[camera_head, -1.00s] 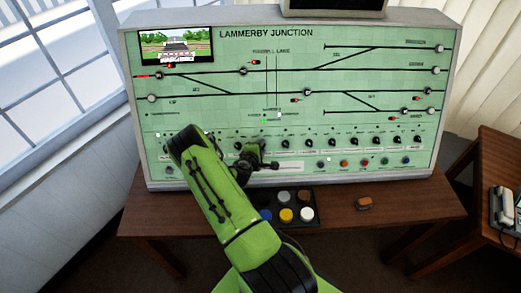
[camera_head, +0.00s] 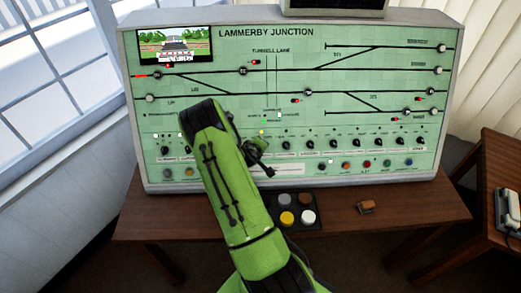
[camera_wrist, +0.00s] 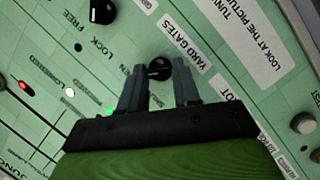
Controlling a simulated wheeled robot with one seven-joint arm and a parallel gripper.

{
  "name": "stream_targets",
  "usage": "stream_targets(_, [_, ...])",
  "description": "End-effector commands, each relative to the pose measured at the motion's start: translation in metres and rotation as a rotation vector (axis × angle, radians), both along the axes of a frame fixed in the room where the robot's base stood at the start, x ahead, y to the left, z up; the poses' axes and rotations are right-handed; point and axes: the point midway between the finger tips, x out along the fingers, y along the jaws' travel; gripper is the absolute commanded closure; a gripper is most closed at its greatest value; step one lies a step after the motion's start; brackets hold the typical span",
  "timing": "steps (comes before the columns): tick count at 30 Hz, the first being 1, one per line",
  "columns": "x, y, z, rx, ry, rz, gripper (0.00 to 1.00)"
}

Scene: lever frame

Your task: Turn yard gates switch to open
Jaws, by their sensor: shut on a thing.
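The yard gates switch (camera_wrist: 158,69) is a small black round knob with a raised grip on the pale green panel. It shows in the wrist view beside the white label "YARD GATES" (camera_wrist: 185,47). My gripper (camera_wrist: 157,75) has one finger on each side of the knob and is shut on its grip. In the head view my gripper (camera_head: 259,160) is at the panel's lower row of knobs, and my arm hides the switch. The fingers partly cover the lettering by the switch, so I cannot tell exactly where it points. A green lamp (camera_wrist: 109,111) is lit near the left finger.
Several other black knobs (camera_head: 333,144) continue rightward along the row. Below are coloured buttons (camera_head: 367,164). A black tray (camera_head: 312,227) with round caps and a brown block (camera_head: 366,207) lie on the wooden desk (camera_head: 420,205). A telephone (camera_head: 508,208) is at right.

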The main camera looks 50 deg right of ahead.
Motion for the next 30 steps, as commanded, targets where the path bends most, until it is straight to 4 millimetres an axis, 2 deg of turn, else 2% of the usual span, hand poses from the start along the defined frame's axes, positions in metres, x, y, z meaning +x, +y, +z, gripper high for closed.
stream_targets(16, [-0.0008,0.0009,-0.0013,0.018,-0.013,-0.013,0.99])
stream_targets(17, [-0.0008,0.0009,-0.0013,0.018,-0.012,-0.012,0.64])
stream_targets(21, [-0.0007,0.0006,-0.0010,0.016,-0.013,-0.012,0.43])
stream_targets(30, [-0.0005,0.0022,0.0015,0.014,-0.014,-0.010,0.43])
